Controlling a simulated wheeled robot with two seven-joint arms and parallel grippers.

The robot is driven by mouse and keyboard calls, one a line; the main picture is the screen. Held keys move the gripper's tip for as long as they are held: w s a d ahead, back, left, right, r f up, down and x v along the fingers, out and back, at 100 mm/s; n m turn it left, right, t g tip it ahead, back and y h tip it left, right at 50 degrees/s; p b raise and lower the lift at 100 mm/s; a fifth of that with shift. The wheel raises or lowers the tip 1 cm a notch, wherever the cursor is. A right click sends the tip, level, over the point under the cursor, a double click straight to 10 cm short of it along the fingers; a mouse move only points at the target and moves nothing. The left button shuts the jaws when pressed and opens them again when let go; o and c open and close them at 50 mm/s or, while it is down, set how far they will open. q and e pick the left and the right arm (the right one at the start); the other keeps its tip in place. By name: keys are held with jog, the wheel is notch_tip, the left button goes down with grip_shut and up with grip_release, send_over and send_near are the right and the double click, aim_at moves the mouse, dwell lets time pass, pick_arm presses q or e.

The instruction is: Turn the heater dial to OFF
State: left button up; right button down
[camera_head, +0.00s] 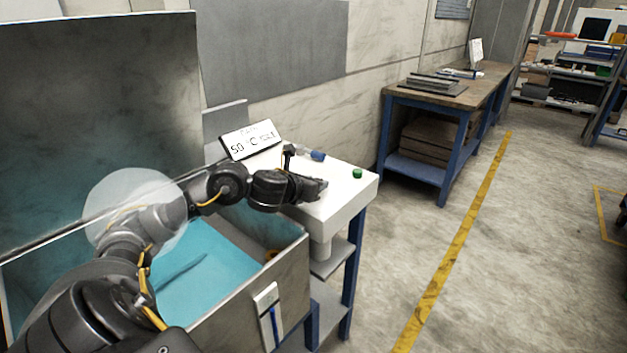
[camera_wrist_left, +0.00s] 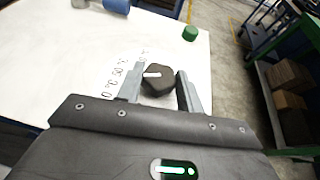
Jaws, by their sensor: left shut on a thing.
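The heater dial (camera_wrist_left: 159,80) is a dark knob with a white pointer mark, on a white top with printed temperature labels (camera_wrist_left: 122,78). In the left wrist view the mark points left, toward the labels; the exact setting is hard to read, and I cannot make out an OFF label. My left gripper (camera_wrist_left: 160,74) is shut on the dial, one grey finger on each side. In the head view the left gripper (camera_head: 314,188) is over the white top (camera_head: 340,203) and hides the dial. My right gripper is not in view.
A display sign (camera_head: 250,140) reading about 50 °C stands behind the gripper. A blue-ended item (camera_head: 317,156) and a green cap (camera_head: 357,173) lie on the white top. An open tank (camera_head: 290,275) with blue liquid is below my arm. A workbench (camera_head: 440,95) stands farther back.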

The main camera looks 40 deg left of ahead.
pick_arm(q)
jog(key=n+y+p, duration=0.1)
jog(key=n+g+y+p, duration=0.1)
jog(key=y, duration=0.1)
jog(key=shift+w+d+r+n, duration=0.1)
jog(key=shift+d+r+n, duration=0.1)
jog(key=shift+d+n, duration=0.15)
jog(key=n+g+y+p, duration=0.1)
jog(key=n+y+p, duration=0.1)
jog(key=shift+n+y, duration=0.25)
jog(key=shift+y, duration=0.05)
jog(key=shift+w+d+n+g+y+p, duration=0.1)
jog(key=shift+n+g+y+p, duration=0.25)
jog(key=shift+n+g+y, duration=0.25)
jog(key=shift+f+n+g+y, duration=0.15)
jog(key=shift+n+g+y, duration=0.15)
jog(key=shift+n+y, duration=0.1)
jog(key=shift+p, duration=0.35)
jog(key=shift+n+y, duration=0.3)
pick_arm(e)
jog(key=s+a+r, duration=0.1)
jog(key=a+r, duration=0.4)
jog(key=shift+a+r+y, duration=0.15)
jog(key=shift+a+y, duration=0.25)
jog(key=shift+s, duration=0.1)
